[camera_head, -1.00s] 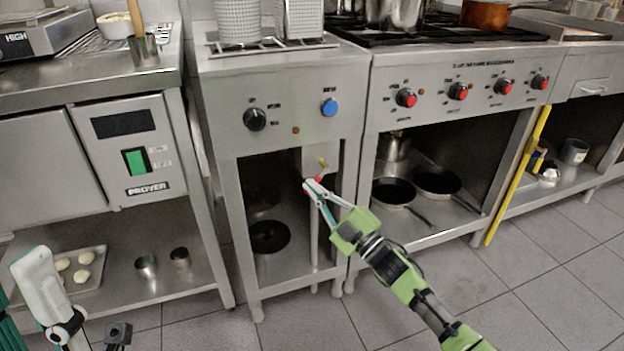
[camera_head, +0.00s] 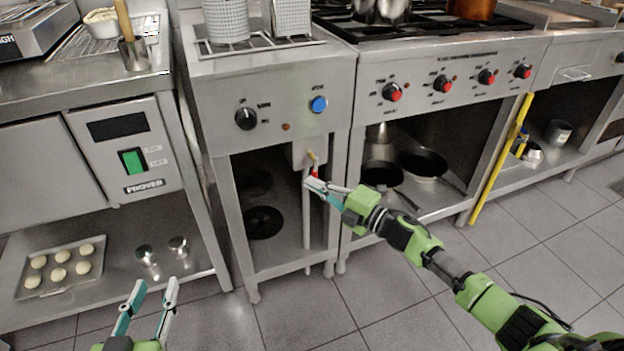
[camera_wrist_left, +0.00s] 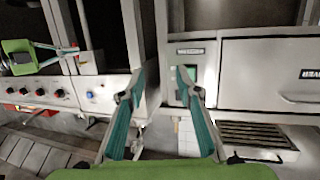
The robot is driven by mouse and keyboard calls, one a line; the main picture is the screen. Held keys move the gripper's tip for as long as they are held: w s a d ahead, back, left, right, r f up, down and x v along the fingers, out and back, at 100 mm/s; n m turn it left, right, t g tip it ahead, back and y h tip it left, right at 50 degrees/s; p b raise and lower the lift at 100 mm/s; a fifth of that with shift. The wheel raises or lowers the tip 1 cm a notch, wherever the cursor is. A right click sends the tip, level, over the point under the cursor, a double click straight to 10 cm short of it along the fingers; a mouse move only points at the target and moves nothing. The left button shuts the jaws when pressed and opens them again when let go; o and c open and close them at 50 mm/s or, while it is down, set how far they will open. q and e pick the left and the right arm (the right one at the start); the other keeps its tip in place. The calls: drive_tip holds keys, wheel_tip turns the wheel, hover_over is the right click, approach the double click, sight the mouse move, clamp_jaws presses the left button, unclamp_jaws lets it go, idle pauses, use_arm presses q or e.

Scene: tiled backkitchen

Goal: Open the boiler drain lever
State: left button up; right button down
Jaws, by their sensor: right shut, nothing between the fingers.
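The boiler (camera_head: 275,92) is the narrow steel unit in the middle of the head view. Below its blue knob is a small brass drain valve (camera_head: 313,157) with a red lever (camera_head: 316,174) above a thin vertical pipe. My right gripper (camera_head: 313,185) is shut and empty, its fingertips just below the red lever. Whether they touch it I cannot tell, and they partly cover the lever and pipe. My left gripper (camera_head: 151,288) is open and empty at the lower left, in front of the prover's lower shelf. Its open fingers also show in the left wrist view (camera_wrist_left: 160,74).
The prover cabinet (camera_head: 130,150) stands left of the boiler, with a tray of dough balls (camera_head: 48,289) and two metal cups on its lower shelf. The stove (camera_head: 450,90) stands close on the right with pans below. The floor in front is clear.

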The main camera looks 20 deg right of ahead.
use_arm(q)
drive_tip(key=s+a+f+g+y+p, duration=0.1)
drive_tip(key=s+a+f+g, duration=0.1)
drive_tip(key=s+f+g, duration=0.2)
wheel_tip(320, 180, down, 4)
drive_tip(key=shift+s+r+y, duration=0.2)
drive_tip(key=shift+r+y, duration=0.05)
drive_tip(key=shift+y, duration=0.05)
use_arm(e)
drive_tip(key=shift+d+n+g, duration=0.3)
drive_tip(key=shift+n, duration=0.4)
use_arm(q)
drive_tip(key=shift+a, duration=0.1)
use_arm(e)
drive_tip(key=shift+a, duration=0.1)
